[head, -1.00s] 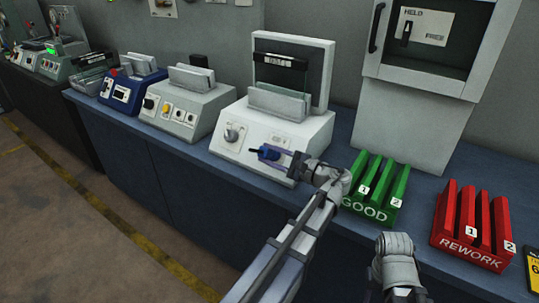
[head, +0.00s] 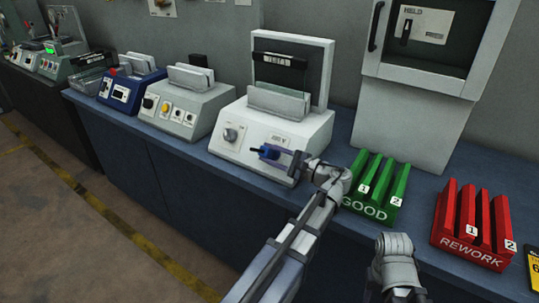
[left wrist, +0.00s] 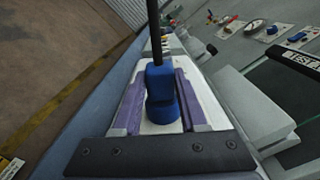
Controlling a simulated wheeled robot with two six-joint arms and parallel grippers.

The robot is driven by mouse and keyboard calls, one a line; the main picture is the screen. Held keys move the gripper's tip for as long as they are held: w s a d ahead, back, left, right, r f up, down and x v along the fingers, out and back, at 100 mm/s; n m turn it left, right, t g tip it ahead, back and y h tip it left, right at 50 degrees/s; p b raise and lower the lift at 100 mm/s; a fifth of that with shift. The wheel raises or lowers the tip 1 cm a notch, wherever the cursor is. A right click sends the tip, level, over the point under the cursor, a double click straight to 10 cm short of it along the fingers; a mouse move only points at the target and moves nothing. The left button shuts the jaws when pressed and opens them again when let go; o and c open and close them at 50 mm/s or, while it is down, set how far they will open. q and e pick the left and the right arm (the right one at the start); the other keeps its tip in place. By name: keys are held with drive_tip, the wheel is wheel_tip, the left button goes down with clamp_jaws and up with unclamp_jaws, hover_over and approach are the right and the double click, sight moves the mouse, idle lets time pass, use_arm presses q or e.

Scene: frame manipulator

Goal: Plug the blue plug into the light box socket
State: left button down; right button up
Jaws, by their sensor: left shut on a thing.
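The blue plug (head: 268,152) is held between the fingers of my left gripper (head: 281,157), in front of the white light box's front face. In the left wrist view the plug (left wrist: 162,95) sits between the two purple finger pads, with a dark cable running up from it. The white light box (head: 312,137) stands on the bench with a dial on its front and an upright framed panel behind. A small label (head: 279,141) is on its front, just above the plug. The socket itself cannot be made out.
A green GOOD rack (head: 365,207) and a red REWORK rack (head: 465,250) stand right of my left wrist. Grey (head: 190,112) and blue (head: 128,95) machines stand to the left. The blue bench's (head: 225,172) front edge runs below the gripper.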

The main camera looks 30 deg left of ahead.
use_arm(q)
drive_tip(key=shift+w+d+f+b, duration=0.1)
drive_tip(key=shift+w+f+b, duration=0.15)
drive_tip(key=shift+b, duration=0.15)
idle(0.4)
drive_tip(key=shift+c, duration=1.8)
unclamp_jaws()
drive_tip(key=shift+d, duration=0.6)
drive_tip(key=d, duration=0.6)
drive_tip(key=shift+s+d, duration=0.4)
drive_tip(key=shift+s, duration=0.05)
drive_tip(key=shift+s+r+p, duration=0.1)
drive_tip(key=shift+p, duration=0.2)
